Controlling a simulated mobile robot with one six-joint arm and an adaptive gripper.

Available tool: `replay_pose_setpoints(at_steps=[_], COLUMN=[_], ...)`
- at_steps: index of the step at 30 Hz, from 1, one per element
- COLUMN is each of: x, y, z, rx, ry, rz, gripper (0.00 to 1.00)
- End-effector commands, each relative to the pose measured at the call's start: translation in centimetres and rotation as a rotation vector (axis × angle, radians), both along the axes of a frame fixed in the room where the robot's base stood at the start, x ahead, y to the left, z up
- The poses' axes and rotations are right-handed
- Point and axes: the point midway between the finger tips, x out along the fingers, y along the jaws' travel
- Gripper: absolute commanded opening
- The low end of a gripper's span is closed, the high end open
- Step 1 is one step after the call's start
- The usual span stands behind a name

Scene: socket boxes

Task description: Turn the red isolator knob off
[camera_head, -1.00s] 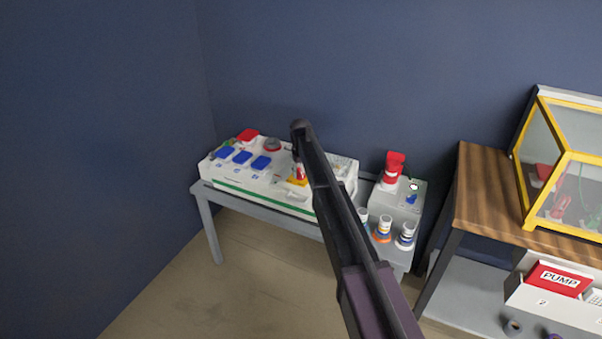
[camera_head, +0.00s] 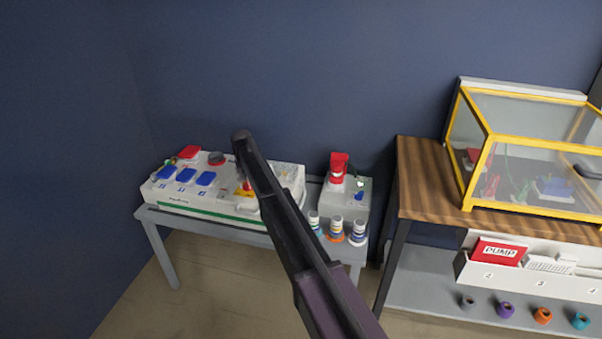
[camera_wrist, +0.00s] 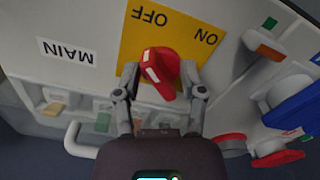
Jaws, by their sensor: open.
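The red isolator knob (camera_wrist: 161,72) sits on a yellow plate (camera_wrist: 133,44) marked OFF and ON in the wrist view, beside a MAIN label. A white stripe on the knob lies toward the OFF side. My gripper (camera_wrist: 157,94) is open, with one finger on each side of the knob; I cannot tell whether they touch it. In the head view the yellow plate (camera_head: 240,192) shows on the white socket box (camera_head: 200,208), and my arm hides part of it.
Blue-lidded sockets (camera_head: 185,175) and a red cover (camera_head: 189,152) are on the box. A grey box with a red plug (camera_head: 339,168) stands to the right. Farther right is a wooden-topped bench (camera_head: 425,190) with a yellow-framed case (camera_head: 480,150).

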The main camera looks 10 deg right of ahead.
Motion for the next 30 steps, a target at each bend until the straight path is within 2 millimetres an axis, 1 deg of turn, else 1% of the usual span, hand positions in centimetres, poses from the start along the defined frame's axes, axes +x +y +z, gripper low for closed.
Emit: replay_pose_setpoints(at_steps=[30], x=[0.08], y=[0.42], z=[0.0], rx=[0.001], ry=[0.001], rz=[-0.679], gripper=[0.53])
